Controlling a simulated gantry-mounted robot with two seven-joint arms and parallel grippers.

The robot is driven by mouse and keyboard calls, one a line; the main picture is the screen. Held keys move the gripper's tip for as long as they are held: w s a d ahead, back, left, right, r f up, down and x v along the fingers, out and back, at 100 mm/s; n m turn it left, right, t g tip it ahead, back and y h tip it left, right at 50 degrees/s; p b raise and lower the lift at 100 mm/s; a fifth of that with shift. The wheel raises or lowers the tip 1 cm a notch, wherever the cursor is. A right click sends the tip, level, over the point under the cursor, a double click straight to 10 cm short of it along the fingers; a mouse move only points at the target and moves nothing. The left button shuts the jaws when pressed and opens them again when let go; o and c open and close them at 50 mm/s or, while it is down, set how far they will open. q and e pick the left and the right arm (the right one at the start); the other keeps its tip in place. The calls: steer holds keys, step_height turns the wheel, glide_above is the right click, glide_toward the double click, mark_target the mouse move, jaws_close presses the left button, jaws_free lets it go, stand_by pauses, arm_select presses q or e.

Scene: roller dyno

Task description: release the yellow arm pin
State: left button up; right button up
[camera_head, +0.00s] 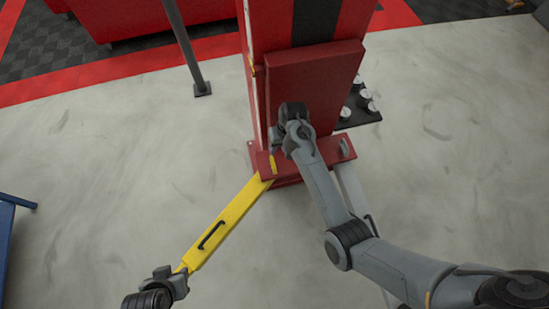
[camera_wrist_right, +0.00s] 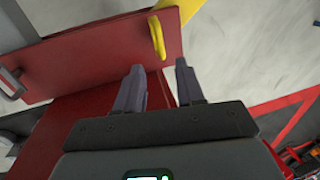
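The yellow arm (camera_head: 225,227) runs from the foot of the red post (camera_head: 290,165) toward the lower left and carries a black handle (camera_head: 211,235). The yellow pin (camera_wrist_right: 157,37) shows in the right wrist view as an upright loop on the red bracket (camera_wrist_right: 95,52); in the head view it is a small yellow spot (camera_head: 273,163). My right gripper (camera_wrist_right: 160,66) is open and empty, its two dark fingers apart and pointing toward the pin without touching it. In the head view my left gripper (camera_head: 172,276) is at the yellow arm's outer end; its finger gap is unclear.
A grey arm (camera_head: 349,185) reaches from the bracket's right side, partly behind my right arm. A black tray with several round pads (camera_head: 362,105) sits right of the post. A dark pole (camera_head: 187,50) stands at upper left. A blue frame (camera_head: 12,203) is at the left edge. Much floor is clear.

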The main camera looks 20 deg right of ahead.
mark_target(273, 161)
steer(key=f, duration=0.2)
steer(key=a+f+b, duration=0.1)
steer(key=f, duration=0.5)
steer(key=shift+w+a, duration=0.1)
steer(key=shift+a, duration=0.2)
jaws_close()
stand_by(1.1)
